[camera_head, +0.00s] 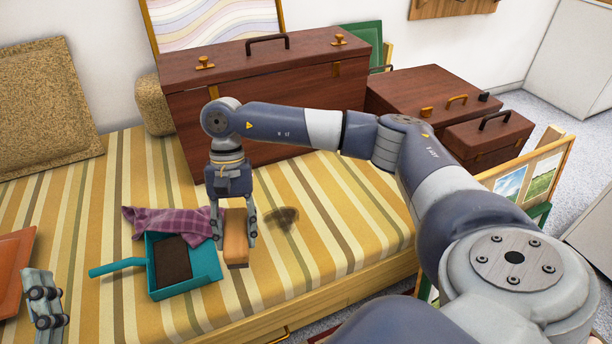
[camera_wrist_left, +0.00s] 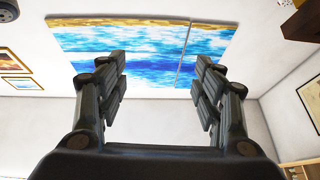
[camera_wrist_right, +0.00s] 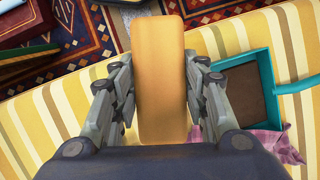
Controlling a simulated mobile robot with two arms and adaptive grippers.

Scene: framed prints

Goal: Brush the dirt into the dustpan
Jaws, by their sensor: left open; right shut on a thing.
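The brush fills the middle of the right wrist view (camera_wrist_right: 160,75). It is just right of the teal dustpan (camera_head: 205,268), which holds a dark brown patch and also shows in that wrist view (camera_wrist_right: 262,57). A dark smudge of dirt (camera_head: 287,216) lies on the striped cover, right of the brush. I cannot tell whether the brush touches the cover. My left gripper (camera_wrist_left: 160,95) is open and empty, away from the dustpan.
A purple checked cloth (camera_head: 165,222) lies against the dustpan's back edge. Wooden cases (camera_head: 265,85) stand behind, and a woven cushion (camera_head: 45,105) leans at the back left. An orange tray (camera_head: 14,262) lies at the left edge. The striped cover right of the dirt is clear.

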